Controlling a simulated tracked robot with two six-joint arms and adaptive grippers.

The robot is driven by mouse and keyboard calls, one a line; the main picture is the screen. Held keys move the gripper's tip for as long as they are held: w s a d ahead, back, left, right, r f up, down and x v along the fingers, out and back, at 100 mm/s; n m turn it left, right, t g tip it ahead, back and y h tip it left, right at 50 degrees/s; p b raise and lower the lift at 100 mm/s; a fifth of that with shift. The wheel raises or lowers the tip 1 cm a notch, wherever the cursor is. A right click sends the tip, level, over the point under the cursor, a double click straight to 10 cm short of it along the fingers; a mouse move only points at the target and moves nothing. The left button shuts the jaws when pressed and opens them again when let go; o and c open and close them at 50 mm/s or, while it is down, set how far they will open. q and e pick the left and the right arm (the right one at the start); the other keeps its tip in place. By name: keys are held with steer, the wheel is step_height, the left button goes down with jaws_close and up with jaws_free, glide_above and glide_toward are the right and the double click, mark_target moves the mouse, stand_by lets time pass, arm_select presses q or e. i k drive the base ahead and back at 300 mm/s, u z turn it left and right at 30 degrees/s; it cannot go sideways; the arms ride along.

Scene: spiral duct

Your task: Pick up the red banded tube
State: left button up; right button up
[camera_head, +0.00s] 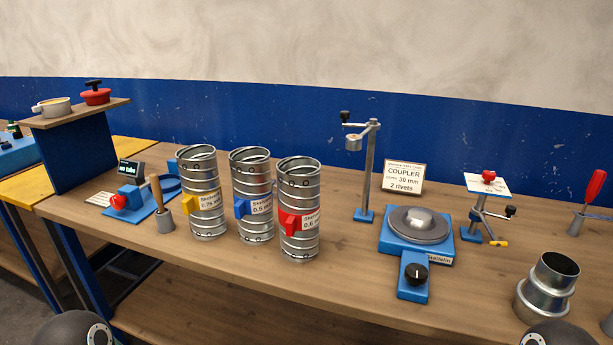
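The red banded tube (299,208) is a ribbed metal spiral tube with a red clip and a label around its middle. It stands upright on the wooden workbench (330,275), rightmost of three similar tubes. The blue banded tube (252,196) stands close on its left, and the yellow banded tube (203,193) stands further left. Nothing holds any of them. Neither of my grippers shows in the head view. Only dark rounded parts, probably of my arms, show at the bottom left and bottom right edges.
A blue turntable device (417,230) and a COUPLER sign (403,178) stand right of the tubes. A blue-based post (367,175) rises behind. A metal coupler (547,287) stands front right. A wooden-handled tool (161,205) stands left. Bench space before the red banded tube is clear.

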mark_target(298, 178)
steer(key=z, duration=0.8)
steer(key=i, duration=0.15)
steer(key=u, duration=3.15)
steer(key=k, duration=0.95)
steer(key=z, duration=1.2)
steer(key=i, duration=0.55)
steer(key=u, duration=0.35)
